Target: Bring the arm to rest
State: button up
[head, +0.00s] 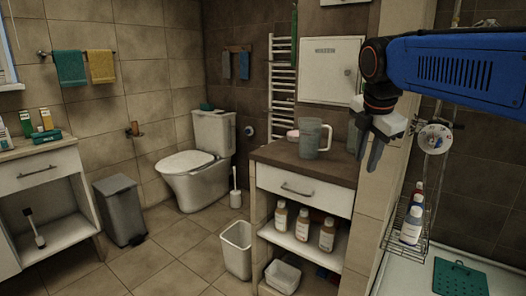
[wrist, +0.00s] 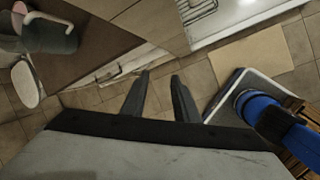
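My gripper (head: 368,152) hangs at the right of the head view, fingers pointing down, in front of the right end of the wooden cabinet top. In the wrist view its two dark fingers (wrist: 160,95) stand apart with nothing between them, and floor tiles show beyond. The blue upper part of my arm reaches in from the right edge of the head view.
A grey pitcher (head: 311,138) stands on the cabinet top (head: 285,158), left of my gripper. A wire shower rack (head: 402,245) with bottles hangs right of and below it. The toilet (head: 192,165) and bin (head: 120,210) are farther left. Floor tiles lie open between.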

jog(key=s+d+f+m+y, duration=0.1)
jog(key=s+d+f+m, duration=0.1)
jog(key=s+f+m, duration=2)
jog(key=shift+s+d+f+t, duration=0.3)
jog(key=shift+s+f, duration=0.5)
jog(key=shift+s, duration=0.15)
jog(key=shift+o, duration=0.2)
